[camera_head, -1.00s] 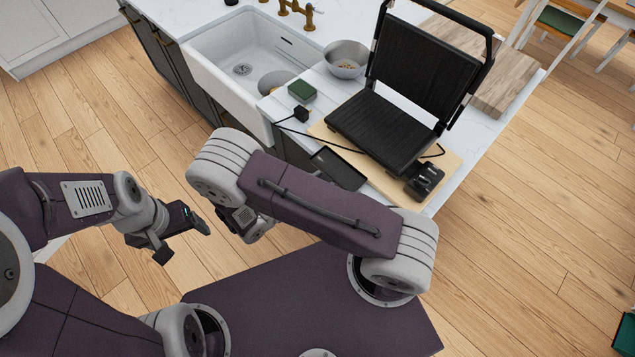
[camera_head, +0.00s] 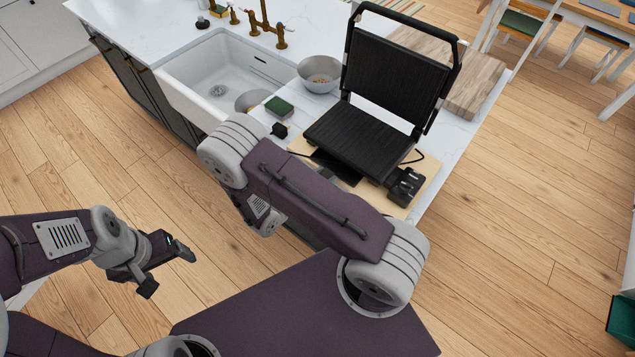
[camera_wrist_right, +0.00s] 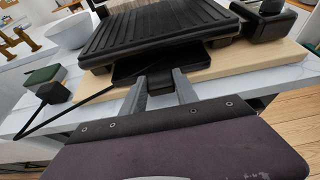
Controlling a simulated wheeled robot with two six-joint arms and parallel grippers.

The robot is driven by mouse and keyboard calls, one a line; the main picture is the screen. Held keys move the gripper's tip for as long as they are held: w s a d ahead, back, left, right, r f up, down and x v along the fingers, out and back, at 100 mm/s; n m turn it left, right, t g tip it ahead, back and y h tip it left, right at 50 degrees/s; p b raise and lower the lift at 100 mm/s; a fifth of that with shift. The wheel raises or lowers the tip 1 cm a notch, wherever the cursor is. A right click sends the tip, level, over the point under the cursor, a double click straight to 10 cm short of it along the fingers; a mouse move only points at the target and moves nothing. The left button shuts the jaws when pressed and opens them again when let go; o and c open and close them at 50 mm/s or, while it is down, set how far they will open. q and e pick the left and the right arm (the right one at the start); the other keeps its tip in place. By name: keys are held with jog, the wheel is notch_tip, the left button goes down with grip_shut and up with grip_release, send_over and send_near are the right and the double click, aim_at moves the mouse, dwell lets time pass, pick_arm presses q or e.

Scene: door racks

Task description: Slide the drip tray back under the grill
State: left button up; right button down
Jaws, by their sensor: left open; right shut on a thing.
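The black grill (camera_head: 360,140) stands with its ribbed lid (camera_head: 396,78) raised on a wooden board (camera_head: 425,197) on the counter. The flat black drip tray (camera_head: 336,168) shows at the grill's front edge, partly hidden by my right arm. In the right wrist view, the drip tray (camera_wrist_right: 193,62) sits just below the grill's front edge, its rear part hidden under the grill (camera_wrist_right: 155,28). My left gripper (camera_head: 169,270) is open and empty over the floor, away from the counter.
A black box (camera_head: 405,186) sits at the grill's right front corner. A green sponge (camera_head: 279,107), a small black plug with a cord (camera_head: 279,130) and a metal bowl (camera_head: 320,73) are left of the grill. The sink (camera_head: 215,80) is further left. A cutting board (camera_head: 475,85) lies behind.

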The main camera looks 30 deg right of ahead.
jog(key=shift+w+d, duration=0.3)
jog(key=shift+d, duration=0.45)
jog(key=shift+w+d, duration=0.3)
jog(key=shift+d, duration=0.4)
jog(key=c, duration=0.9)
grip_release()
jog(key=shift+o, duration=0.2)
jog(key=b+v, duration=0.2)
jog(key=v, duration=0.7)
